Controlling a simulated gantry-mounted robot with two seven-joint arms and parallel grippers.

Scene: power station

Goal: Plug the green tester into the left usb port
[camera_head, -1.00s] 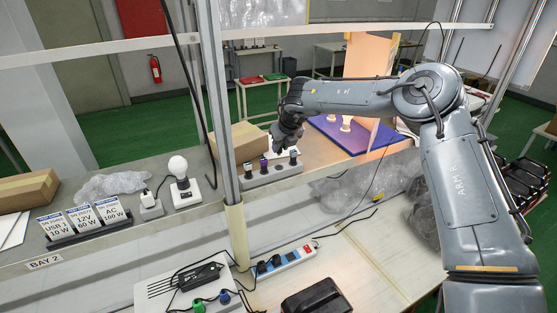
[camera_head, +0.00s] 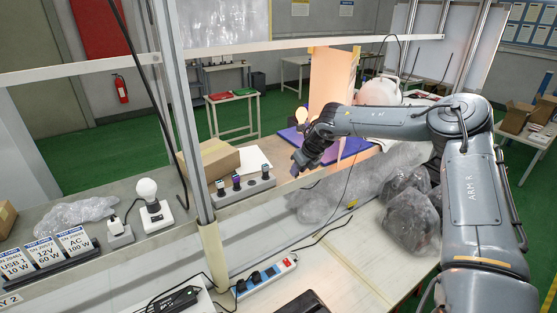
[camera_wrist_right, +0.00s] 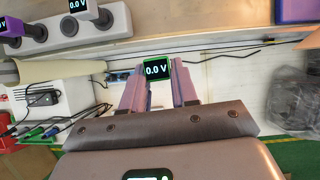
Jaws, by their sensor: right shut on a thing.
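The green tester (camera_wrist_right: 157,70) has a green frame and a dark screen reading 0.0 V. It is held between the two fingertips of my right gripper (camera_wrist_right: 158,82), in the right wrist view. In the head view my right gripper (camera_head: 300,164) is in the air just right of the grey tester rack (camera_head: 252,191); the held tester cannot be made out there. Three other testers stand in the rack, including a purple one (camera_head: 236,181). I cannot pick out the left usb port in these frames. My left gripper is not in view.
A white power strip (camera_head: 267,275) with black plugs lies on the lower bench. A white box (camera_wrist_right: 58,98) with cables shows in the wrist view. A metal post (camera_head: 190,130) stands left of the rack. Crumpled plastic (camera_head: 340,192) lies to the right.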

